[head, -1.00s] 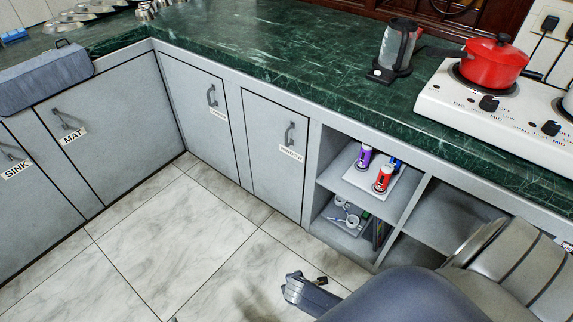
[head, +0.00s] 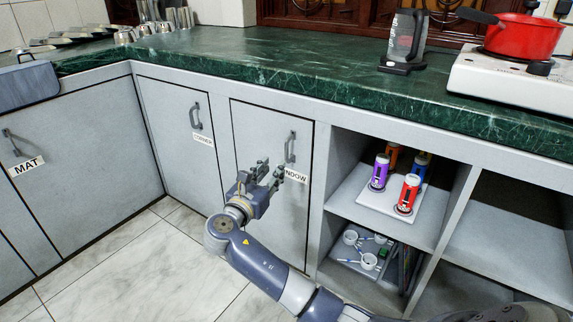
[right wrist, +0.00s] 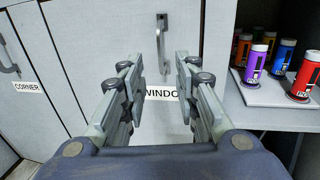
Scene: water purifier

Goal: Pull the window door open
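The window door (head: 262,128) is a grey cabinet door between the corner door and the open shelves, and it stands closed. Its dark handle (head: 290,147) is upright, above a label that reads as WINDOW, partly covered by my gripper. My right gripper (head: 271,172) is in front of the door, just left of and below the handle in the head view. In the right wrist view its fingers are spread and empty, with the handle (right wrist: 166,36) beyond the fingertips and apart from them. My left gripper is not in view.
The corner door (head: 180,130) is to the left and the mat door (head: 75,165) further left. Open shelves (head: 385,210) with several coloured cans are to the right. The green counter (head: 240,55) overhangs above. The tiled floor (head: 150,275) in front is clear.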

